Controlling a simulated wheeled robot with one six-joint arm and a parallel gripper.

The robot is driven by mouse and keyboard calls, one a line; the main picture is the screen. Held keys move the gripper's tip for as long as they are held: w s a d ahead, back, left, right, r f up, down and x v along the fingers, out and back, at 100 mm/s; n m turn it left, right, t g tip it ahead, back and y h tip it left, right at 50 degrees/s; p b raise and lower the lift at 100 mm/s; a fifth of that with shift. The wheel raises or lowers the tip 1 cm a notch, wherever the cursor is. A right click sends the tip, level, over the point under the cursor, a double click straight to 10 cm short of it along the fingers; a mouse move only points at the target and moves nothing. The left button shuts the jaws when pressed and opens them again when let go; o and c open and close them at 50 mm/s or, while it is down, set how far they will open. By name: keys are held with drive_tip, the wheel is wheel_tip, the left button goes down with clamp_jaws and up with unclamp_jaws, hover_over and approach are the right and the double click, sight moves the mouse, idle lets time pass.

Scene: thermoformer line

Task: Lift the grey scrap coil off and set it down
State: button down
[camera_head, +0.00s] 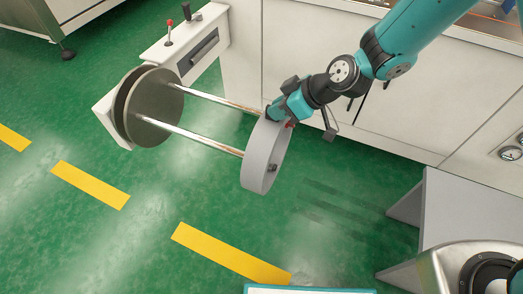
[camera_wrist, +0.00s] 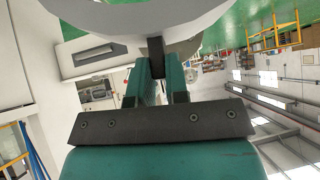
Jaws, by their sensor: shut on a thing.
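The grey scrap coil (camera_head: 263,160) is a thick pale disc at the outer end of two shiny rods (camera_head: 205,138). The rods reach it from a round grey flange (camera_head: 153,107) on the machine. I cannot tell whether the rod ends are still inside the coil. My gripper (camera_head: 276,114) is at the coil's upper rim and is shut on it. In the wrist view the coil (camera_wrist: 130,14) fills the top edge, and my fingers (camera_wrist: 157,78) close around a dark piece below it.
A white machine (camera_head: 310,60) stands behind the coil, with a red-knobbed lever (camera_head: 169,25) on its arm. The green floor (camera_head: 330,215) below is open, with yellow dashes (camera_head: 225,253). A grey stand (camera_head: 455,205) is at the right.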

drive_tip(key=s+d+b, duration=0.2)
drive_tip(key=d, duration=0.5)
drive_tip(key=shift+s+d, duration=0.15)
drive_tip(key=shift+s, duration=0.15)
idle(0.9)
idle(0.4)
